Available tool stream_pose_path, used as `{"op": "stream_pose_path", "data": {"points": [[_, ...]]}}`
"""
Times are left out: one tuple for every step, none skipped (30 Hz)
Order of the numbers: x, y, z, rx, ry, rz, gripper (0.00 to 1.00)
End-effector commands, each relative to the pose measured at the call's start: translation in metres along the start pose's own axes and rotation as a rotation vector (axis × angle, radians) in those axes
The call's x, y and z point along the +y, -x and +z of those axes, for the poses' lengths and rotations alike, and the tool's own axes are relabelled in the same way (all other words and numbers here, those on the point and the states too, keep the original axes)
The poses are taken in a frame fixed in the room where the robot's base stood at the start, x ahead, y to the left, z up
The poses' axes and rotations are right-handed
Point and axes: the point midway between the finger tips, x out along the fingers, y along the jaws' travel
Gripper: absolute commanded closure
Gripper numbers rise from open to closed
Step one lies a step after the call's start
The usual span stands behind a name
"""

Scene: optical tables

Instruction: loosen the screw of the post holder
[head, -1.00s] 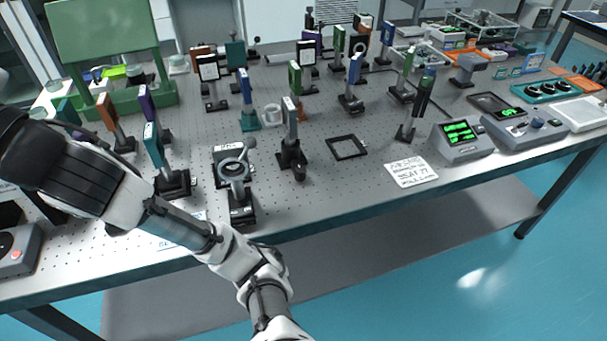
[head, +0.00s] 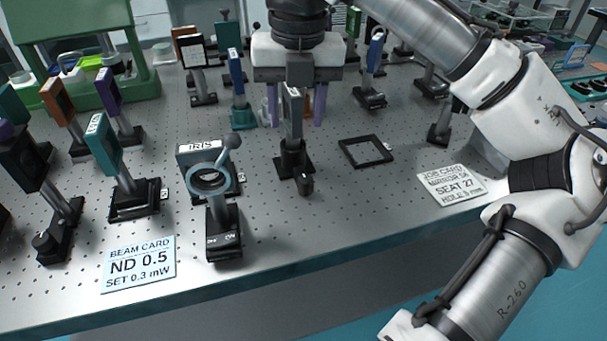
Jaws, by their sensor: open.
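A black post holder (head: 293,163) stands upright on the perforated table, with a small dark knob-like screw (head: 305,184) low on its front side. A narrow mount (head: 292,112) with a pale label on top rises from the holder. My gripper (head: 296,123) hangs pointing down over this mount. Its two purple fingers are open, one showing on each side of the mount, with nothing gripped. The mount covers the middle of the gap, so I cannot tell whether the fingers are around it or behind it. The screw is clear of the fingers.
An iris mount (head: 209,180) with a lever stands just left, on a black ON/OFF base. A black square frame (head: 366,151) lies to the right, beside the job card (head: 450,184). A beam card (head: 139,264) lies front left. The table front below the holder is clear.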

Motion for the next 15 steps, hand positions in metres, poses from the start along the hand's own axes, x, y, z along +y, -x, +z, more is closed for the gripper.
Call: {"op": "stream_pose_path", "data": {"points": [[-0.008, -0.002, -0.005, 0.024, 0.005, -0.020, 0.54], [-0.011, -0.001, -0.007, 0.035, 0.010, -0.026, 0.54], [-0.014, -0.002, -0.009, 0.044, 0.014, -0.031, 0.54], [-0.015, -0.003, -0.010, 0.048, 0.016, -0.033, 0.54], [-0.015, -0.005, -0.010, 0.051, 0.018, -0.034, 0.54], [-0.015, -0.010, -0.011, 0.052, 0.020, -0.033, 0.54], [-0.015, -0.014, -0.011, 0.052, 0.021, -0.032, 0.54], [-0.015, -0.018, -0.011, 0.052, 0.021, -0.031, 0.54], [-0.015, -0.026, -0.011, 0.051, 0.021, -0.030, 0.54], [-0.015, -0.032, -0.011, 0.051, 0.021, -0.030, 0.54], [-0.015, -0.038, -0.012, 0.051, 0.021, -0.030, 0.54], [-0.015, -0.047, -0.012, 0.051, 0.021, -0.029, 0.54], [-0.015, -0.053, -0.012, 0.050, 0.022, -0.029, 0.54], [-0.015, -0.060, -0.013, 0.050, 0.022, -0.028, 0.54], [-0.015, -0.069, -0.013, 0.050, 0.022, -0.028, 0.54]]}}
